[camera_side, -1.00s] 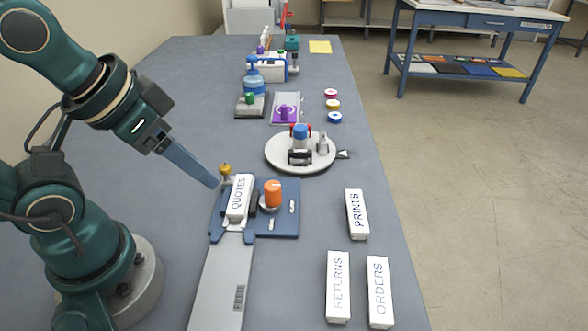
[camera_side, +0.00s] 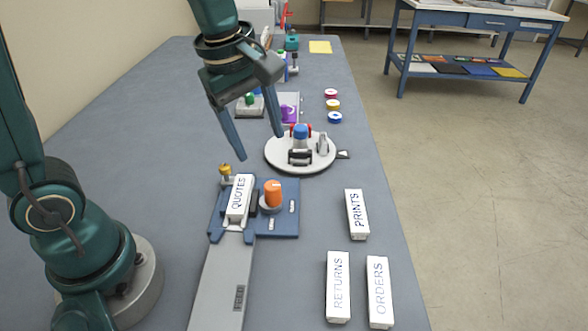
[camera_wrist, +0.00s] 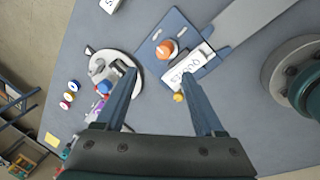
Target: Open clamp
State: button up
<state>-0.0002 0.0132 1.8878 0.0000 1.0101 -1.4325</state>
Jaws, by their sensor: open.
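The clamp is a blue plate fixture (camera_side: 285,226) with an orange knob (camera_side: 273,193) and a small yellow knob (camera_side: 225,170) at its far left corner. A white block marked QUOTES (camera_side: 238,203) sits in it beside the orange knob. The clamp also shows in the wrist view (camera_wrist: 183,28), with its orange knob (camera_wrist: 165,49) between and beyond my fingers. My gripper (camera_side: 258,148) is open and empty, above and behind the clamp with its fingers pointing down. I cannot tell whether the clamp's jaw presses on the block.
A grey rail (camera_side: 222,285) runs from the clamp toward the front. A round white turntable (camera_side: 283,160) with fittings stands behind the clamp, close to my right finger.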

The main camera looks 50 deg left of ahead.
jog(key=n+g, duration=0.2)
send_over(272, 185)
jog(key=f, duration=0.6)
jog(key=shift+w+f, duration=0.15)
jog(key=shift+w, duration=0.05)
jog(key=shift+s+f+g, duration=0.1)
jog(key=shift+f+g, duration=0.2)
jog(key=shift+f, duration=2.75)
grip_shut()
